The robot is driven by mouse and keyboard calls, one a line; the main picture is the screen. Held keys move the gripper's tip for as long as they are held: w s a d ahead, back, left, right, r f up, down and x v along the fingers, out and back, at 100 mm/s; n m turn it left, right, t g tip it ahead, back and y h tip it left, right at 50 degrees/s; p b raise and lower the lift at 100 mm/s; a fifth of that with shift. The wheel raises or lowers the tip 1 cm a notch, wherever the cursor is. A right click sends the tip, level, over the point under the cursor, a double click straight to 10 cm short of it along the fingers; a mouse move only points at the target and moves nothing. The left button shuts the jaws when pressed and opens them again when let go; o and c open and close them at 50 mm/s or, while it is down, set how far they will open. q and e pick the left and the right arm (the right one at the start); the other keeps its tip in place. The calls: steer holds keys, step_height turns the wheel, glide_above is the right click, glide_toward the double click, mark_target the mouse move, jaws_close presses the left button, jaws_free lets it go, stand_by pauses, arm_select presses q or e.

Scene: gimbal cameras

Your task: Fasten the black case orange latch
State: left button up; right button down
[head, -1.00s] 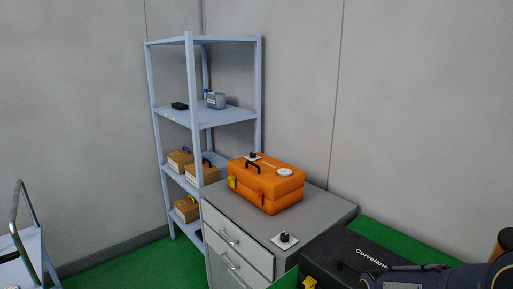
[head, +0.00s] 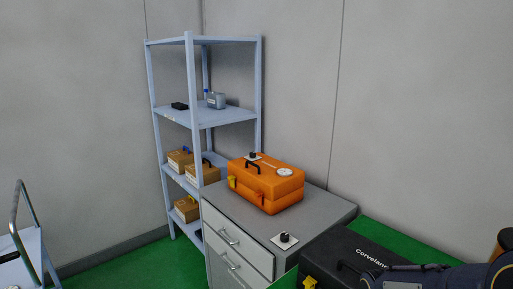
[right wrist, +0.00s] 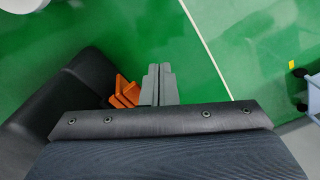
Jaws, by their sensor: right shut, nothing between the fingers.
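The black case (head: 345,250) stands at the lower right of the head view, its lid down and lettered in white. It also shows at the left of the right wrist view (right wrist: 55,105). An orange latch (right wrist: 125,92) sticks out from its side there. My right gripper (right wrist: 158,85) has its grey fingers together, empty, just right of the latch; I cannot tell whether they touch it. In the head view my right arm crosses in front of the case and the gripper is out of sight. A yellow latch (head: 309,282) shows on the case's front. My left gripper is not in view.
An orange case (head: 266,188) sits on a grey drawer cabinet (head: 225,205), with a black knob on a white plate (head: 285,241) near it. A shelf rack (head: 190,115) holds small boxes. A trolley (head: 30,245) stands at left. Green floor (right wrist: 255,40) is open beyond the fingers.

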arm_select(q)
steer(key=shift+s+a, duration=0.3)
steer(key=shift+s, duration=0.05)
arm_select(e)
steer(key=shift+w+d, duration=0.55)
steer(key=shift+d, duration=0.35)
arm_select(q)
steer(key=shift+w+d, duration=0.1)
arm_select(e)
steer(key=shift+w+d, duration=0.5)
steer(key=shift+d, duration=0.05)
steer(key=shift+w+d, duration=0.2)
steer(key=shift+d, duration=0.15)
steer(key=shift+a, duration=0.15)
steer(key=shift+s+a+f, duration=0.1)
steer(key=shift+s+a, duration=0.35)
steer(key=shift+a, duration=0.15)
steer(key=shift+s+a, duration=0.35)
steer(key=shift+a, duration=0.1)
arm_select(q)
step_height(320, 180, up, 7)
steer(key=p, duration=0.6)
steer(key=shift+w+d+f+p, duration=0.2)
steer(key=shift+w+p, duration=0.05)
steer(key=shift+p, duration=0.05)
arm_select(e)
step_height(320, 180, up, 8)
